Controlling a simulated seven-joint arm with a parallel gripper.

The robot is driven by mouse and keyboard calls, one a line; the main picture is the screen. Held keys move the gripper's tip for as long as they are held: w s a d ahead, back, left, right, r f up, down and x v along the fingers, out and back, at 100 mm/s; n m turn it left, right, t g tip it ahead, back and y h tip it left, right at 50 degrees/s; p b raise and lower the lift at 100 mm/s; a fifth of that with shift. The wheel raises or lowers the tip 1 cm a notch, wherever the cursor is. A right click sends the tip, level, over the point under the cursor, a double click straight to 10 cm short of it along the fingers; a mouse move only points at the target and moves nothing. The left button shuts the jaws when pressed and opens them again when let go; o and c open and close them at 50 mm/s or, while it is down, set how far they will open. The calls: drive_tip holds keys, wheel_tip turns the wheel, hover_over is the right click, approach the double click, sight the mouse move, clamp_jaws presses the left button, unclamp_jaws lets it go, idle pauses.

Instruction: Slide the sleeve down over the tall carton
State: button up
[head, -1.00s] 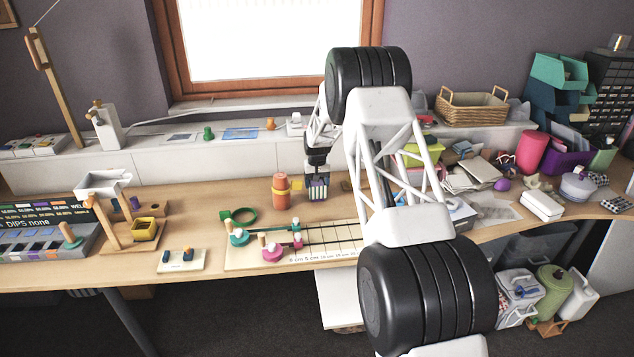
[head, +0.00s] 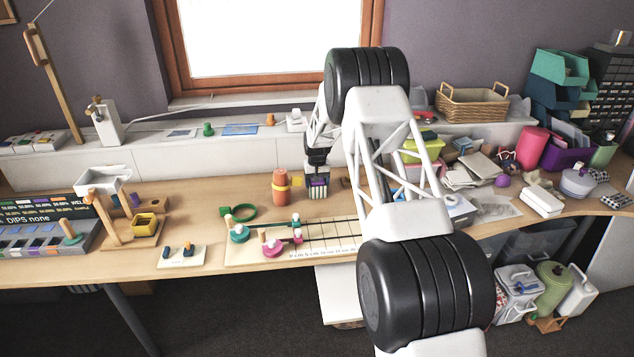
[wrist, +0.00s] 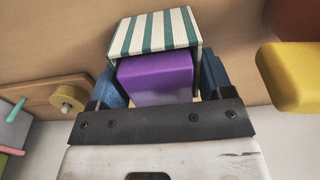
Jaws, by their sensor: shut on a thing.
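The tall carton is a purple block (wrist: 155,78), seen from above in the wrist view and small in the head view (head: 317,181). The sleeve has green and white stripes (wrist: 155,32) and surrounds the carton. In the head view, the sleeve (head: 318,193) sits low at the table, with purple showing above it. My gripper (wrist: 160,72) points down, its blue fingers on opposite sides of the sleeve and shut on it. My gripper (head: 317,177) hides the carton's top in the head view. The sleeve's lower edge is too small to judge.
An orange cylinder with a yellow band (head: 281,187) stands close to the left of the sleeve. Clutter fills the table at right.

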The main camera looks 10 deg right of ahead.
drive_tip(key=o, duration=1.1)
drive_tip(key=shift+r, duration=3.9)
